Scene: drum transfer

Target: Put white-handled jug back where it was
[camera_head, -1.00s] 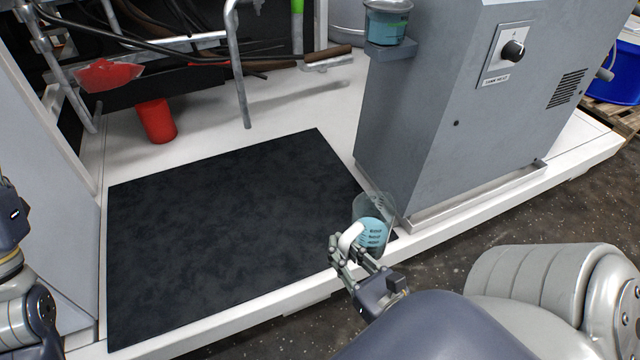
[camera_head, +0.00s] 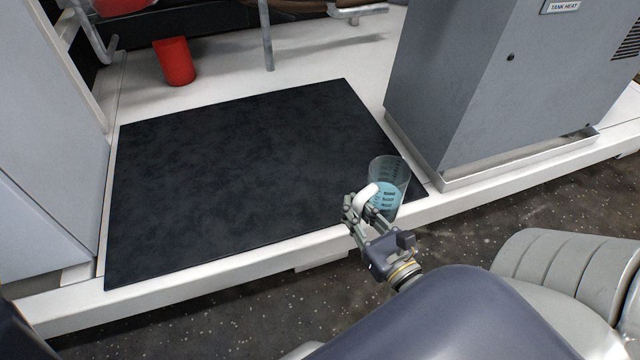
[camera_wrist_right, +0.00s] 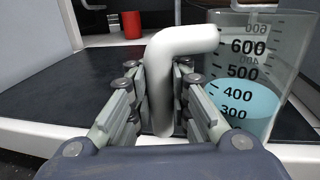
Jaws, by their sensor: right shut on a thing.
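The white-handled jug (camera_head: 391,188) is a clear measuring jug with dark markings and blue liquid in it. My right gripper (camera_head: 362,203) is shut on its white handle at the right front corner of the black mat. In the right wrist view the jug (camera_wrist_right: 262,85) stands upright to the right of the fingers (camera_wrist_right: 160,100), with the liquid near the 400 mark. I cannot tell whether its base touches the mat. My left gripper is not in view.
The black mat (camera_head: 240,180) is otherwise bare and lies on a white platform (camera_head: 300,55). A grey cabinet (camera_head: 470,90) stands just right of the jug. A red cup (camera_head: 174,62) stands behind the mat. A grey panel (camera_head: 50,150) borders the left.

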